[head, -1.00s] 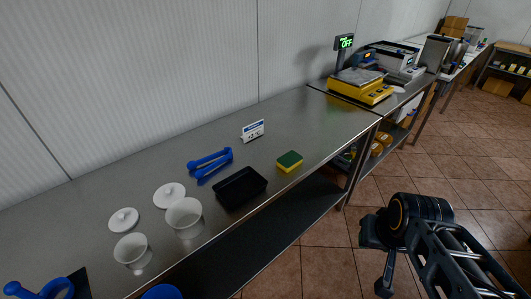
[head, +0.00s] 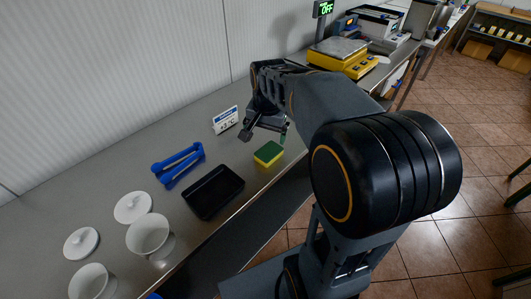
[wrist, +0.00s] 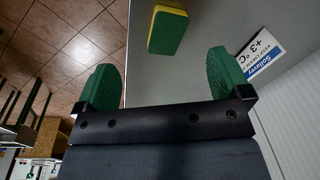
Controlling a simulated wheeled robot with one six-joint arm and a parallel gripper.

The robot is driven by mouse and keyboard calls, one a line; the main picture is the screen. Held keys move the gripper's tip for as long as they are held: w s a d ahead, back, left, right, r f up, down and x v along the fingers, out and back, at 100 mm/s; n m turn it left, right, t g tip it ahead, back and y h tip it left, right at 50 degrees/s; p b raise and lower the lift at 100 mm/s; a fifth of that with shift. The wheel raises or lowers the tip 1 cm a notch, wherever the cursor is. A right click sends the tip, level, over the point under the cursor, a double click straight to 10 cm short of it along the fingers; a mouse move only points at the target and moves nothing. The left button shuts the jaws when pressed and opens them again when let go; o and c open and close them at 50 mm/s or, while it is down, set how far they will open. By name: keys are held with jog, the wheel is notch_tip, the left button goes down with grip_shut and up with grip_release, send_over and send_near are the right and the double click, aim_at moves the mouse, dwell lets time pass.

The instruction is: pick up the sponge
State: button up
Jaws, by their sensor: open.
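The sponge (head: 268,153) is a small block with a green top and yellow sides. It lies flat on the steel counter, right of the black tray, near the front edge. In the wrist view the sponge (wrist: 168,30) is at the top centre, beyond my fingertips and apart from them. My gripper (head: 264,132) is above the counter, just behind and above the sponge in the head view. In the wrist view my gripper (wrist: 164,78) has its two green-padded fingers spread wide with nothing between them. Part of the gripper is hidden by my arm in the head view.
White cups (head: 148,234) and lids (head: 132,207) are further left. A yellow scale (head: 341,55) stands at the back right.

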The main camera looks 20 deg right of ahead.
jog(key=shift+o, duration=0.2)
jog(key=w+d+f+m+g, duration=0.1)
jog(key=w+d+f+m, duration=0.1)
jog(key=w+d+m, duration=0.2)
jog(key=shift+w+f, duration=0.2)
jog(key=shift+w, duration=0.9)
jog(key=m, duration=0.1)
send_over(269, 150)
notch_tip(269, 150, down, 8)
jog(key=shift+d+r, duration=0.1)
jog(key=shift+r, duration=0.1)
jog(key=shift+f, duration=3)
jog(key=c, duration=1)
